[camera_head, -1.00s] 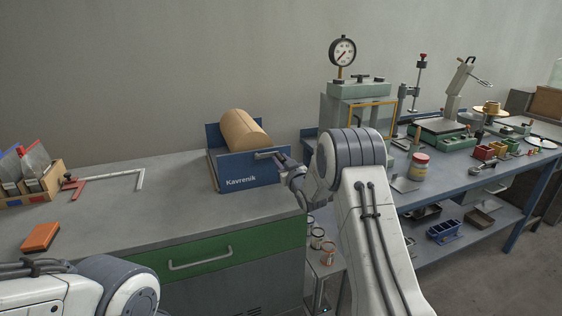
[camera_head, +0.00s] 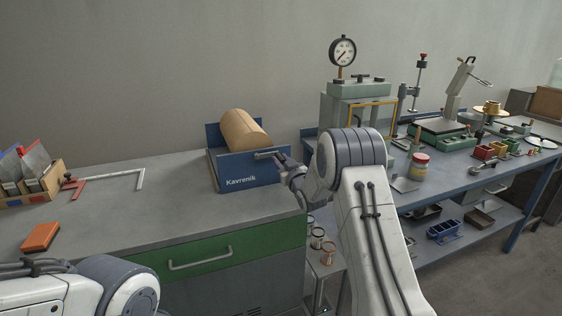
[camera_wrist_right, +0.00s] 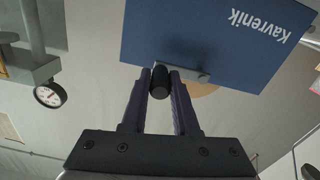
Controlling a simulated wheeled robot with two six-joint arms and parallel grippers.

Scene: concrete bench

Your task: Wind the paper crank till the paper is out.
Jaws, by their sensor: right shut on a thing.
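The paper dispenser (camera_head: 250,179) is a blue box marked "Kavrenik" on the concrete bench. A thick brown paper roll (camera_head: 242,131) lies in it. In the head view no paper is seen hanging out over the front. My right gripper (camera_head: 281,158) is at the dispenser's right end. In the right wrist view my right gripper (camera_wrist_right: 160,82) is shut on the black knob of the crank (camera_wrist_right: 159,85), whose grey arm runs along the blue side plate. My left arm shows at the lower left, but its gripper is out of view.
An orange block (camera_head: 40,237), a red-and-white square (camera_head: 110,182) and a box of packets (camera_head: 30,182) lie on the left of the bench. A blue workbench (camera_head: 455,180) with a gauge press (camera_head: 355,105) stands at right. The bench in front of the dispenser is clear.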

